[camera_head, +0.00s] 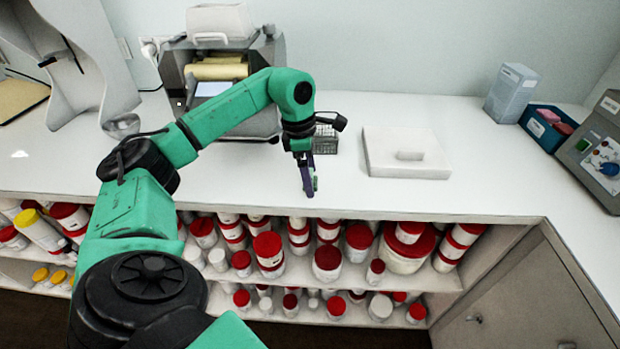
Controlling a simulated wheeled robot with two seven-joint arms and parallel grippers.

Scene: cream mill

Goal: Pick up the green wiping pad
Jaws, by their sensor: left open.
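I cannot make out a green wiping pad for certain in the head view. A blue open box (538,134) at the right end of the counter holds small pads, of which pink and red ones show; its inside is partly hidden. My left gripper (309,186) points down over the white counter near its front edge, far to the left of the blue box. It is open, and I see nothing held in it. My right gripper is not in view.
A white square slab with a handle (405,152) lies right of my left gripper. A dark wire basket (326,140) stands behind it. A roller mill (217,75), a pale blue-grey container (511,93) and a grey device (597,150) stand on the counter (480,180). Red-lidded jars fill shelves below.

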